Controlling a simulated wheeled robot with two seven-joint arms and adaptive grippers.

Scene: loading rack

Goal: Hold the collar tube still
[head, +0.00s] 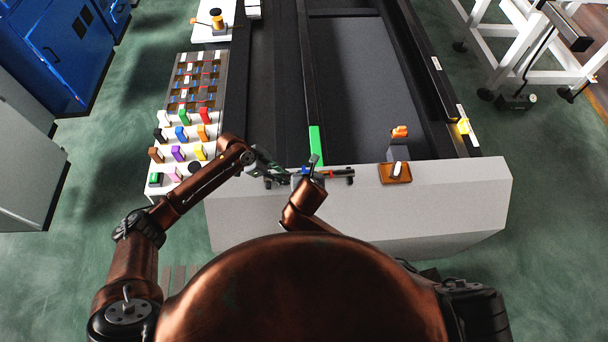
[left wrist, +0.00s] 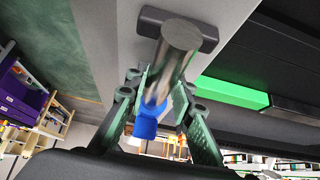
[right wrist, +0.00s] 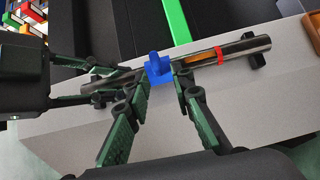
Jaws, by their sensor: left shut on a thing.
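The collar tube is a metal tube lying level across the front of the pale ledge; its bare end shows in the right wrist view (right wrist: 245,45). It carries a red ring (right wrist: 219,55) and a blue collar (right wrist: 158,69) with a knob. My left gripper (head: 272,174) is shut on the tube near its left end, also seen in the left wrist view (left wrist: 160,92). My right gripper (right wrist: 160,78) has its fingers on either side of the blue collar; whether they press on it is unclear. In the head view my right arm partly hides the tube's middle.
Black supports (right wrist: 257,61) stand under the tube on the pale ledge (head: 440,200). A green bar (head: 315,145) lies behind it. An orange-brown tray (head: 383,174) with a white piece sits right. A rack of coloured blocks (head: 160,184) stands left. The ledge's right end is clear.

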